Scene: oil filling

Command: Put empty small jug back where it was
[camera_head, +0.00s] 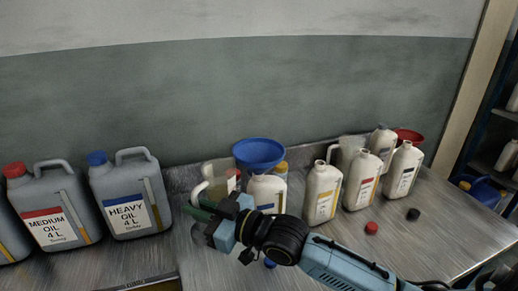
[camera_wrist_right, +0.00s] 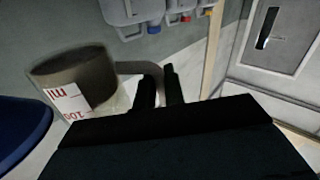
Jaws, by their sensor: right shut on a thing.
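The small jug (camera_head: 216,172) is a clear measuring jug with red markings, standing upright or nearly so left of the blue funnel in the head view. It also shows in the right wrist view (camera_wrist_right: 82,68), where it looks empty. My right gripper (camera_head: 203,209) is shut on the jug's pale handle, which runs between the fingertips in the right wrist view (camera_wrist_right: 158,82). The jug's lower part is hidden by my gripper and a white bottle, so I cannot tell whether it touches the table. My left gripper is not in view.
A blue funnel (camera_head: 259,153) sits close right of the jug, near a white bottle (camera_head: 266,188). More white bottles (camera_head: 322,192) and another clear jug (camera_head: 350,150) stand right. Grey canisters (camera_head: 130,195) stand left. Loose caps (camera_head: 371,228) lie on the metal table (camera_head: 435,225).

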